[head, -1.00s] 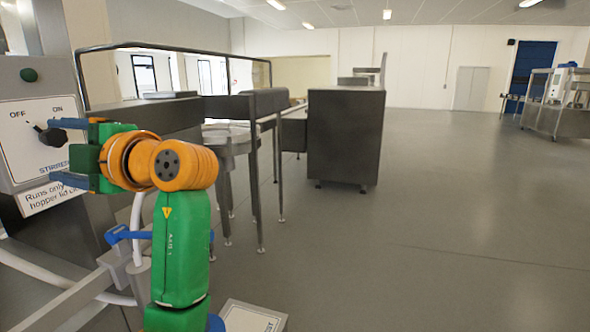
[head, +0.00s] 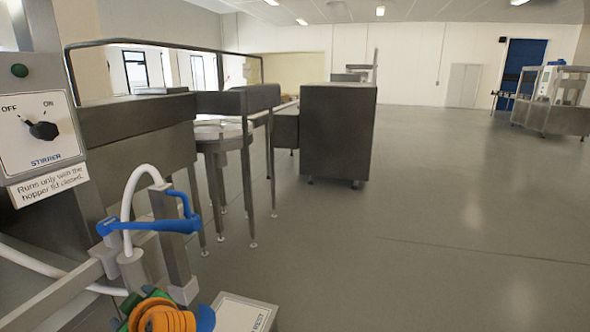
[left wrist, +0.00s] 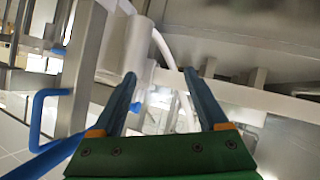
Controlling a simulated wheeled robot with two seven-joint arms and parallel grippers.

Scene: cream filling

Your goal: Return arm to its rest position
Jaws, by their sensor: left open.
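My left arm's orange wrist (head: 165,316) is low at the bottom edge of the head view, beside the white-labelled plate (head: 243,314) whose label partly reads "REST". Most of that arm is out of the picture. In the left wrist view my left gripper (left wrist: 160,78) is open, its two blue fingers apart with nothing held between them. Metal frame parts and a white hose (left wrist: 163,45) show beyond the fingers. My right gripper is in neither view.
A stirrer panel (head: 36,140) with a black knob (head: 43,130) stands at the left. A blue handle (head: 150,224) and white hose (head: 128,200) are close above my wrist. A dark metal cabinet (head: 338,130) stands farther back. The floor at right is clear.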

